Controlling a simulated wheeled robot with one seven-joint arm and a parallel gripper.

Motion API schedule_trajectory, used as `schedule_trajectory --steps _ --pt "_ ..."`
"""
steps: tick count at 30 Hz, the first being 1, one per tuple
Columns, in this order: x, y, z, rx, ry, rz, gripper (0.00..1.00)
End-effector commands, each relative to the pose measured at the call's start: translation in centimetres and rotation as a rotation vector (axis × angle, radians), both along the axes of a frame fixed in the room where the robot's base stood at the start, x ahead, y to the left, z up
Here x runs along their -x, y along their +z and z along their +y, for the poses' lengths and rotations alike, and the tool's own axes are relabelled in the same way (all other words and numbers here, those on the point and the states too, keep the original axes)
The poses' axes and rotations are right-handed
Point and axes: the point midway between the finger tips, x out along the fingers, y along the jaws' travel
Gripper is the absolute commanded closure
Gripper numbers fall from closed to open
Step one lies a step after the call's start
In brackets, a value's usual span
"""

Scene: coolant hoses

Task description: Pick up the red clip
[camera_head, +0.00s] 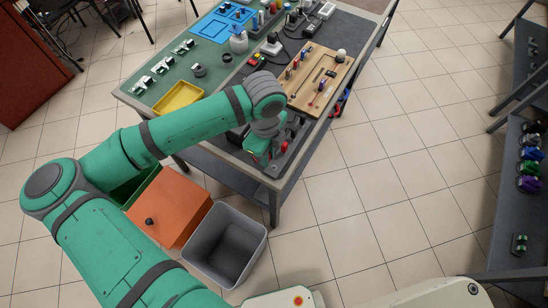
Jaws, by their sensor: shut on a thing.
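My gripper (262,152) hangs low over the near corner of the workbench, at the end of my green arm. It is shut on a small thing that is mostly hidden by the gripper. A bit of red (271,155) shows at the fingertips, and I take this to be the red clip. Its shape and whether it touches the bench cannot be made out. Small dark and red parts (283,146) sit on the grey surface just right of the gripper.
An orange box (178,205) and a grey bin (228,244) stand on the floor in front.

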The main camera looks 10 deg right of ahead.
Motion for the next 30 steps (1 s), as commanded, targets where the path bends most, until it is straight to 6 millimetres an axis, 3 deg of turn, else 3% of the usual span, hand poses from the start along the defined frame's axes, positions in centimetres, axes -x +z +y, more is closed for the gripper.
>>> schedule_trajectory --steps 4,9,15,21,30 --pt "0.7 3.5 2.9 0.001 0.004 -0.003 1.0" --pt "1.7 5.1 6.6 0.001 0.006 -0.001 1.0" --pt "2.6 6.4 9.6 0.001 0.004 -0.001 1.0" --pt "3.0 7.2 11.0 0.001 0.001 0.0 1.0" --pt "3.0 8.3 11.3 0.001 0.0 -0.001 1.0"
